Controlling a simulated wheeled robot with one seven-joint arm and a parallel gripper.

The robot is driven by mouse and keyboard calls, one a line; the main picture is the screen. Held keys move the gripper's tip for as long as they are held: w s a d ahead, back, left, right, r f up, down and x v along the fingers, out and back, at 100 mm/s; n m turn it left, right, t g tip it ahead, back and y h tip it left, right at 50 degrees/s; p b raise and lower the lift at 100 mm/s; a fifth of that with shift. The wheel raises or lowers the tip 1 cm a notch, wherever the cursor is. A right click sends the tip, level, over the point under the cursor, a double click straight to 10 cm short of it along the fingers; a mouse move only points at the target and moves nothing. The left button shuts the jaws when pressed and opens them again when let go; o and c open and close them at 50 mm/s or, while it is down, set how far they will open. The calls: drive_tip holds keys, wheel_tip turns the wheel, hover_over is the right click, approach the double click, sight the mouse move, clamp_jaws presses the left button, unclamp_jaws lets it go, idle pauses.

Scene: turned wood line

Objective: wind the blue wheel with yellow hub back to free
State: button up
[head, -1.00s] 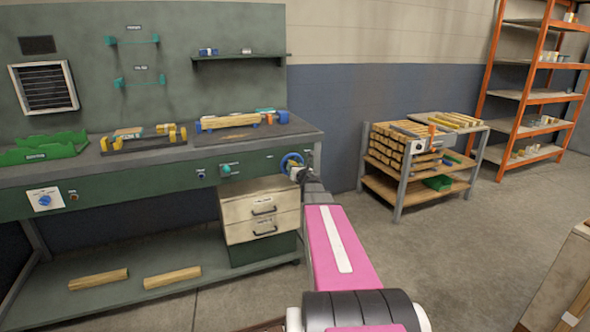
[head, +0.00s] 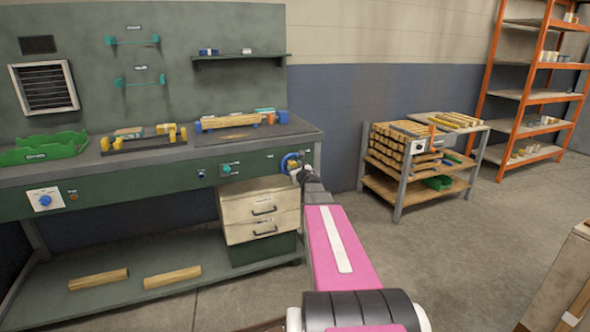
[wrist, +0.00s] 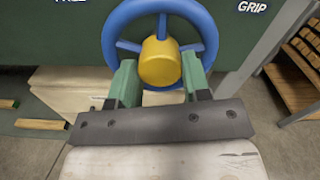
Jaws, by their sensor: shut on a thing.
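The blue wheel with yellow hub (wrist: 116,22) is mounted on the green front panel of the workbench, and it also shows in the head view (head: 284,161). Its yellow hub (wrist: 160,62) faces the wrist camera. My gripper (wrist: 160,80) is at the lower part of the wheel, with one green finger on each side below the hub. It is shut on the wheel. A "GRIP" label (wrist: 252,7) is at the right of the wheel. A second label (wrist: 70,1) at the left is cut off by the frame edge.
Drawers (head: 259,207) hang below the bench just left of my arm. A grey-legged rack (head: 398,196) with wood pieces stands to the right. Open floor (head: 440,260) lies in front of the rack.

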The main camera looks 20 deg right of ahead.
drive_tip(key=o, duration=0.9)
drive_tip(key=s, duration=1)
drive_tip(key=shift+s+d, duration=0.2)
drive_tip(key=shift+s, duration=0.2)
